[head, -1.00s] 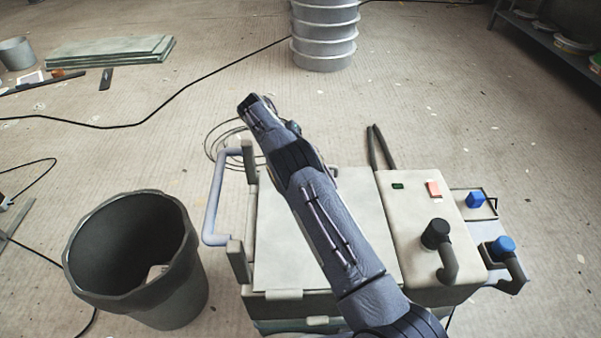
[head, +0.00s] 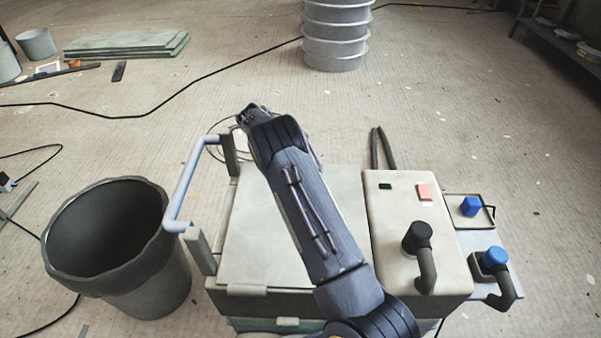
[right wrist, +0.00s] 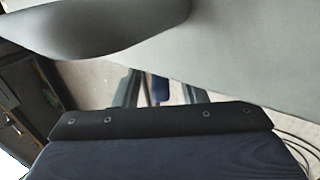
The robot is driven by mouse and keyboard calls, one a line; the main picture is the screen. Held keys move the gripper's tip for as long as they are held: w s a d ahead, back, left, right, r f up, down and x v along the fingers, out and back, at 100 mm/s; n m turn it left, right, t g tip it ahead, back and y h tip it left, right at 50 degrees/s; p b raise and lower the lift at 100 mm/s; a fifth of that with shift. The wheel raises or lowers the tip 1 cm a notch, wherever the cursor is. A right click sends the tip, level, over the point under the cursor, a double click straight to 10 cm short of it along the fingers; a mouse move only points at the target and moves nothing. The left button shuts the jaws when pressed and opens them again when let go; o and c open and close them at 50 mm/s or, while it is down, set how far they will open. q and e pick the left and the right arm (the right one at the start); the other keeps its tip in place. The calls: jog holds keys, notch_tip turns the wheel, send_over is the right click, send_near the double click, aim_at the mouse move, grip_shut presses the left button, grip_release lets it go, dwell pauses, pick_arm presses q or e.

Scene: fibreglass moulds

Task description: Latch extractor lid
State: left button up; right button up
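The extractor is a beige box, and its pale flat lid (head: 268,240) lies down over the left part, partly hidden by my right arm. A tab (head: 247,289) sits at the lid's front edge, with a small pale piece (head: 288,322) lower on the front. My right arm crosses above the lid from the lower right. My right gripper (head: 246,112) is at its far end, beyond the lid's back edge, small and mostly hidden. The right wrist view shows two dark bars with a blue piece between them; I cannot tell what they are. My left gripper is out of view.
A pale blue handle (head: 188,185) on grey posts stands at the extractor's left side. A dark bin (head: 165,285) is close left of it. The right housing (head: 390,245) carries a black hose fitting (head: 420,250). Floor behind is mostly clear, crossed by a black cable.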

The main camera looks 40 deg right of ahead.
jog(key=shift+b+x, duration=0.35)
jog(key=shift+x, duration=1.1)
grip_shut()
jog(key=shift+g+h+p, duration=0.4)
jog(key=shift+g+h, duration=0.1)
grip_release()
